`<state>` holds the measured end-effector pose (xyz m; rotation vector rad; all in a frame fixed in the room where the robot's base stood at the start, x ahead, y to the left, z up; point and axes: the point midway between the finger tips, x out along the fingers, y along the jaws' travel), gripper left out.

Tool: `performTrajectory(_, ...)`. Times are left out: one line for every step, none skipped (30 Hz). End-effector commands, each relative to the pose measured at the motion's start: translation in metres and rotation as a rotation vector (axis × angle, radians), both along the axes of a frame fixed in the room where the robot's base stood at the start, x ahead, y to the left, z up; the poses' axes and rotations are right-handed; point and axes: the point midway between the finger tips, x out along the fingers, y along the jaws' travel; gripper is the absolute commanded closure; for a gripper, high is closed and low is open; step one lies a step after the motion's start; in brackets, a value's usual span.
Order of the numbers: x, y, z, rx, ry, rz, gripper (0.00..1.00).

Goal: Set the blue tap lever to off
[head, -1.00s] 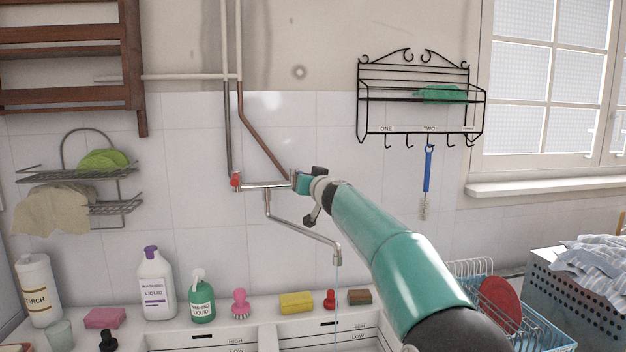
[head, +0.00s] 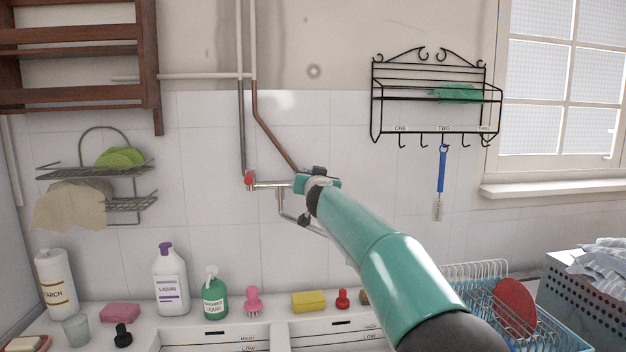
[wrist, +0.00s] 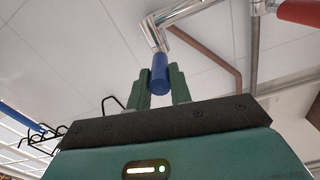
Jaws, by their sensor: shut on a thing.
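The blue tap lever (wrist: 160,75) shows in the wrist view between the two green fingers of my gripper (wrist: 160,88), which is shut on it. The lever joins the chrome tap body (wrist: 185,12) just beyond the fingers. In the head view my gripper (head: 316,178) is at the right end of the tap pipe (head: 270,185), and my arm hides the blue lever. A red tap handle (head: 250,180) is at the left end of the pipe.
A wire wall rack (head: 437,100) with a hanging blue brush (head: 441,170) is to the right of the tap. Bottles, sponges and a pink brush (head: 253,302) stand along the sink's back ledge. A copper pipe (head: 275,142) runs down to the tap.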

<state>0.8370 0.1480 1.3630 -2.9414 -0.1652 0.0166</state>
Motion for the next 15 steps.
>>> performTrajectory(-0.0005, 0.001, 0.0016, 0.001, -0.002, 0.002, 0.76)
performTrajectory(-0.0006, 0.001, 0.0016, 0.001, -0.002, 0.002, 0.7)
performTrajectory(-0.0005, 0.0011, 0.0015, 0.001, -0.002, 0.002, 0.62)
performTrajectory(-0.0005, 0.001, 0.0014, 0.001, -0.002, 0.002, 0.58)
performTrajectory(-0.0005, 0.001, 0.0013, 0.001, -0.002, 0.002, 0.58)
performTrajectory(-0.0004, 0.0009, 0.0012, 0.001, -0.001, 0.002, 0.58)
performTrajectory(-0.0004, 0.0009, 0.001, 0.001, -0.001, 0.002, 0.58)
performTrajectory(-0.0004, 0.0009, 0.001, 0.001, -0.001, 0.002, 0.58)
performTrajectory(-0.0003, 0.0008, 0.0009, 0.001, -0.001, 0.002, 0.58)
performTrajectory(-0.0003, 0.0008, 0.0008, 0.001, -0.001, 0.002, 0.58)
performTrajectory(-0.0003, 0.0008, 0.0007, 0.001, -0.001, 0.002, 0.58)
performTrajectory(-0.0004, 0.0007, 0.0007, 0.001, -0.001, 0.002, 0.58)
performTrajectory(-0.0007, 0.0007, 0.0007, 0.001, -0.001, 0.002, 0.58)
performTrajectory(-0.0012, 0.0007, 0.0007, 0.001, 0.0, 0.002, 0.58)
performTrajectory(-0.0022, 0.0006, 0.0007, 0.001, 0.0, 0.002, 0.58)
